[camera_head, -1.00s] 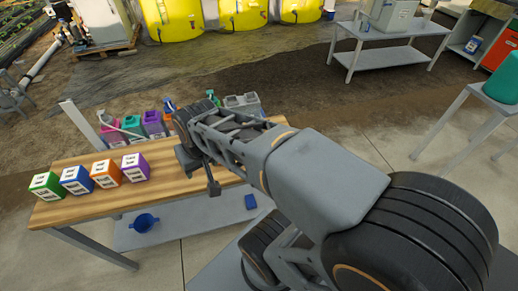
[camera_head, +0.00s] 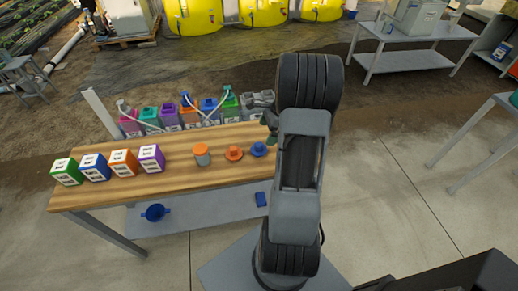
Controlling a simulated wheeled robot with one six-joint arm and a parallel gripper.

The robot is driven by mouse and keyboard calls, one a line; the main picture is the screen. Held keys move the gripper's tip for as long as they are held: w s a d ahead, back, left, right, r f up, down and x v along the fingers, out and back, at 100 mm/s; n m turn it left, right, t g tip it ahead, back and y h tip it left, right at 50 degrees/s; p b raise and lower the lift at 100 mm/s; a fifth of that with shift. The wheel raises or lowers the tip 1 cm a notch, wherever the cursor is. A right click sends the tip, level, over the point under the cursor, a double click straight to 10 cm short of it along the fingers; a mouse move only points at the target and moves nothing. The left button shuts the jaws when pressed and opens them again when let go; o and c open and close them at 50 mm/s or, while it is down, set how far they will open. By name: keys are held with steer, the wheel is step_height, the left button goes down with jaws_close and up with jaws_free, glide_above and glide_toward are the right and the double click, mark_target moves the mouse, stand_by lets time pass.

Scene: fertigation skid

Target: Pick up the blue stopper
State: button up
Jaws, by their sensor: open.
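A small blue stopper (camera_head: 259,150) lies on the wooden bench top near its right end, beside an orange piece of similar shape (camera_head: 234,153). My gripper (camera_head: 270,123) is only partly visible at the far edge of the bench, beyond the blue stopper and apart from it. Its jaws are open. My arm hides the rest of the gripper and the bench's right end.
A grey, orange-topped cylinder (camera_head: 201,155) stands left of the orange piece. Green, blue, orange and purple boxes (camera_head: 122,162) line the bench's left side. Several coloured containers with hoses (camera_head: 170,115) stand behind. The lower shelf holds a blue cup (camera_head: 155,212).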

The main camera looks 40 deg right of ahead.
mark_target(259, 144)
steer(key=x, duration=0.9)
steer(key=shift+w+a+f, duration=0.15)
steer(key=shift+a+f, duration=0.1)
steer(key=shift+f, duration=0.05)
steer(key=c, duration=1)
